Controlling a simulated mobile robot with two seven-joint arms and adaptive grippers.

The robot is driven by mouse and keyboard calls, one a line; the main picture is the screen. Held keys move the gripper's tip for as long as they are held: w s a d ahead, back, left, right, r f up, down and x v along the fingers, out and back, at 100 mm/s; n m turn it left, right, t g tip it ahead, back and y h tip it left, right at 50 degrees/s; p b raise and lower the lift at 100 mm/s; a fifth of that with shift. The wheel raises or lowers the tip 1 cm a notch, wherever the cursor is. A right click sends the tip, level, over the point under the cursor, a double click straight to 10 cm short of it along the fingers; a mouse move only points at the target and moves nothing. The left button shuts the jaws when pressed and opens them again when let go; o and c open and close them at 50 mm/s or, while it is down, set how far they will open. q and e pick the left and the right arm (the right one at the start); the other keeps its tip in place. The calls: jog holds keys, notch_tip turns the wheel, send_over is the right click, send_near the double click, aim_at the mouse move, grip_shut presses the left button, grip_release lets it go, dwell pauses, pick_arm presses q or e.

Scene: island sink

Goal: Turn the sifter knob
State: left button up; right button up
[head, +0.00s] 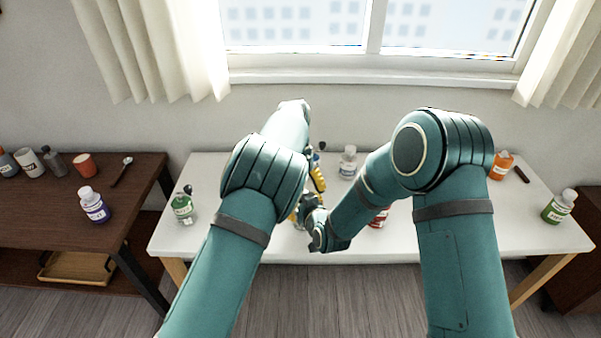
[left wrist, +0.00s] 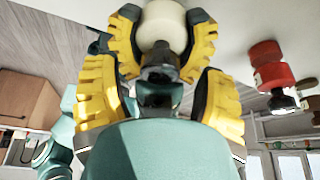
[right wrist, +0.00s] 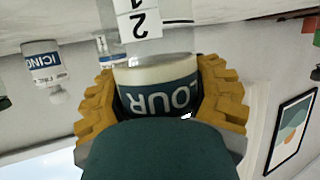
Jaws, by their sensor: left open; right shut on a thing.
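The sifter (right wrist: 158,97) shows in the right wrist view as a dark teal jar part labelled FLOUR, with a cream band and a clear section bearing numbers. My right gripper (right wrist: 160,110) is shut around it, one yellow finger on each side. In the left wrist view a round cream part (left wrist: 162,20) with a dark knob-like piece (left wrist: 159,58) lies between the yellow fingers of my left gripper (left wrist: 160,45), which is open; I cannot tell whether they touch. In the head view my arms hide most of the sifter; parts of my left gripper (head: 318,178) show.
The white table (head: 220,238) holds a green bottle (head: 183,209), a white-capped bottle (head: 348,162), a red container (head: 379,218), an orange jar (head: 501,166) and another green bottle (head: 559,207). A brown table (head: 50,219) stands at left. The front left tabletop is clear.

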pick_arm(q)
jog(key=v, duration=1.1)
jog(key=shift+r, duration=0.1)
jog(key=s+d+f+n+t+y, duration=0.1)
jog(key=s+d+f+t+y, duration=0.15)
jog(key=d, duration=0.35)
jog(key=s+a+r+n+t+y, duration=0.1)
jog(key=s+a+r+n+t, duration=0.1)
jog(key=s+t, duration=0.4)
jog(key=x, duration=1.1)
jog(key=shift+a+f, duration=0.25)
jog(key=shift+f, duration=0.05)
